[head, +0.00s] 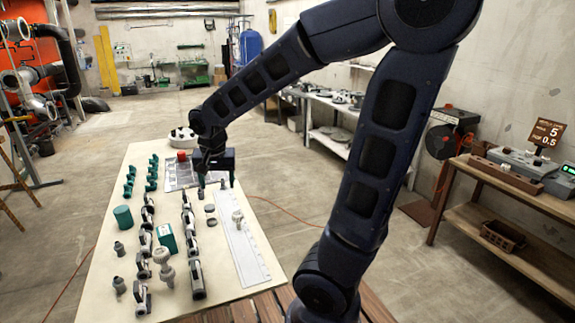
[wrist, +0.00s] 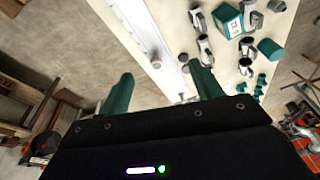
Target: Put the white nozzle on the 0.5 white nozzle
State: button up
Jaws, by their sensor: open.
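A small white nozzle (head: 238,217) stands on a long white strip (head: 245,255) at the right side of the cream table; in the wrist view it looks like a pale fitting (wrist: 153,60) on the strip (wrist: 138,22). My gripper (head: 216,186) is over the far part of the table, beyond that nozzle. Its two teal fingers stand apart, empty, in the wrist view (wrist: 160,80). A small grey piece (head: 223,184) shows near the fingers; I cannot tell its kind. No 0.5 label is readable on the strip.
The cream table (head: 105,290) holds several grey and white pipe fittings, a larger pale fitting (head: 163,266), a teal box (head: 166,238), a teal cylinder (head: 123,216) and small green parts. A sign (head: 546,132) reading 5 and 0.5 stands on the right bench.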

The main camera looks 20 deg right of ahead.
jog(key=s+d+r+n+t, duration=0.1)
jog(key=s+d+r, duration=0.2)
jog(key=d, duration=0.6)
jog(key=s+d+r+n, duration=0.1)
jog(key=s+d+r, duration=0.2)
jog(key=s+d, duration=0.4)
jog(key=shift+s+d+r+n+t, duration=0.4)
jog(key=shift+d, duration=0.5)
